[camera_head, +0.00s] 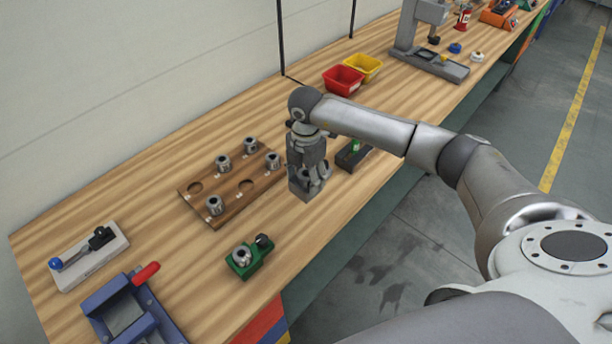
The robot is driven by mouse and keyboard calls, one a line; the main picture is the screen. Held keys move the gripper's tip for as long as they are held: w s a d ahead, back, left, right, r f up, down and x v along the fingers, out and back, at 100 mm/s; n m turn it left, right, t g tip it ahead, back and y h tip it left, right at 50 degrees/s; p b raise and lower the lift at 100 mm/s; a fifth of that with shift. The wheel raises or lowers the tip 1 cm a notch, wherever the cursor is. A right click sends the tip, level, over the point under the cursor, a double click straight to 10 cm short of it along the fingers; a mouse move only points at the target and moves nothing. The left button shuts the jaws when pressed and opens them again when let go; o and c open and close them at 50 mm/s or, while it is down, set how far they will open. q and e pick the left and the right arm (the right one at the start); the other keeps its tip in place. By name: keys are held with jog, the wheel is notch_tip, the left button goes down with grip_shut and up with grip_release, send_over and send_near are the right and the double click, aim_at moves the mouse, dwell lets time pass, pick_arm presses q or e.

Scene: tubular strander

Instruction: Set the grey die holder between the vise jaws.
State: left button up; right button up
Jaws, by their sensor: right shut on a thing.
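My right gripper (308,176) points straight down over the middle of the workbench. It is shut on the grey die holder (299,191), a grey block at the bench surface to the right of the wooden board. The gripper hides much of the holder, and I cannot tell whether the holder touches the bench. The blue vise (104,314) with a red handle is at the lower left, cut off by the picture's bottom edge, and no die holder shows in it. My left gripper is not in view.
A wooden board (232,205) carries several grey dies. A green holder (240,273) stands near the front edge, between board and vise. A dark block (346,160) is right of the gripper.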

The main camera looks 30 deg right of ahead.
jog(key=shift+r, duration=0.25)
